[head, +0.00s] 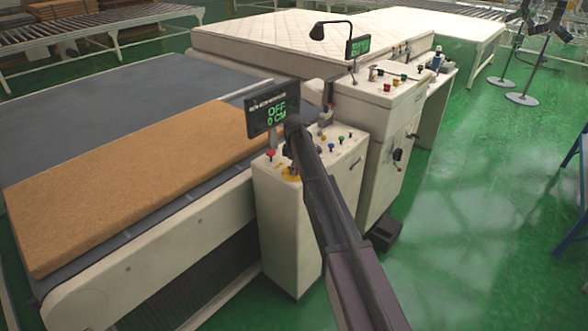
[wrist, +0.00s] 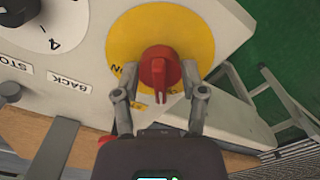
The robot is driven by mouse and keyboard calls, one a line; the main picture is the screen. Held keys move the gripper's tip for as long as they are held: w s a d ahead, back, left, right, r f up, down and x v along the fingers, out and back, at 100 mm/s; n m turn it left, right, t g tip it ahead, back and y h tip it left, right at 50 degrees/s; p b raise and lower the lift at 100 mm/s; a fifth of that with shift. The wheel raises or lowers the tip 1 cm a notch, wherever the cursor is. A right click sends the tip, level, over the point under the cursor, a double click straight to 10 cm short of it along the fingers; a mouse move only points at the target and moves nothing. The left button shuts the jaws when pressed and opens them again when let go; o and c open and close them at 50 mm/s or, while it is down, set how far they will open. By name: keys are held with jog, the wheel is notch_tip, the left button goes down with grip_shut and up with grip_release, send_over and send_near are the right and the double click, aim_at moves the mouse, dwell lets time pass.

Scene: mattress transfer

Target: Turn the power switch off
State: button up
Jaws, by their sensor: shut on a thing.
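The red power switch (wrist: 158,72) is a rotary knob on a round yellow plate (wrist: 190,32) in the wrist view. Its narrow handle points down in that picture. My gripper (wrist: 160,78) has one finger on each side of the knob and is shut on it. In the head view the yellow plate (head: 291,178) shows on the white control cabinet (head: 290,230); the knob itself is hidden there by my gripper and arm. The display (head: 272,110) above the cabinet reads "OFF 0 CM" in green.
A black dial (wrist: 30,22) and labels "STOP" and "BACK" are beside the plate in the wrist view. A red button (head: 270,153) and several coloured knobs are on the cabinet top. A brown slab (head: 130,180) lies on the conveyor at left. Green floor is open at right.

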jog(key=shift+s+n, duration=0.1)
jog(key=shift+n, duration=1)
jog(key=o, duration=1.2)
jog(key=shift+c, duration=0.2)
jog(key=shift+m, duration=0.3)
